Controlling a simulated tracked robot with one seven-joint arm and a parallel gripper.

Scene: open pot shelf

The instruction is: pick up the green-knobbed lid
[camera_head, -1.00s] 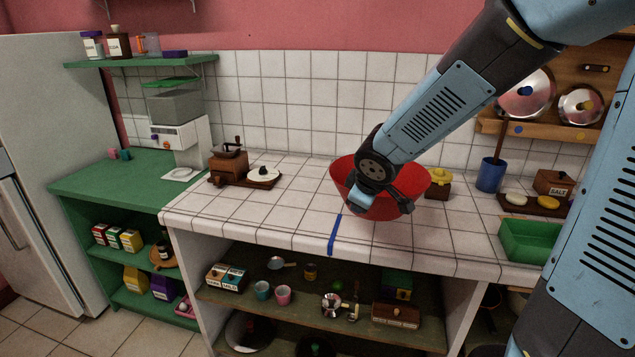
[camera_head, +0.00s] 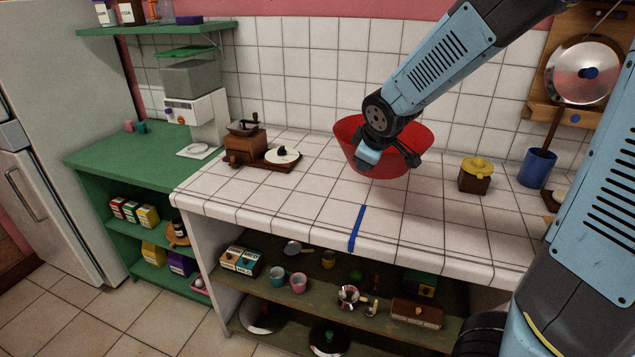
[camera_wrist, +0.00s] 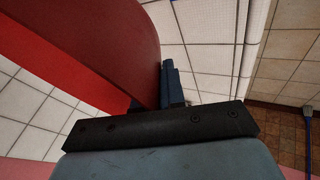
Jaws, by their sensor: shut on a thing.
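My gripper (camera_head: 397,155) is shut on the wall of a red bowl (camera_head: 350,135) and holds it over the white tiled counter (camera_head: 290,200). Whether the bowl touches the counter is hard to tell. In the wrist view the red bowl (camera_wrist: 110,40) fills the upper left, with a dark finger of my gripper (camera_wrist: 168,85) against its side. A dark lid (camera_head: 327,338) with a knob that looks green lies on the low shelf under the counter, far below my gripper. It is small and shadowed, so the knob's colour is uncertain.
Another lid (camera_head: 262,316) lies left of it on the low shelf. The shelf above holds cups, boxes and a moka pot (camera_head: 348,296). A coffee grinder (camera_head: 245,143), yellow-topped pot (camera_head: 475,175) and blue crock (camera_head: 537,167) stand on the counter.

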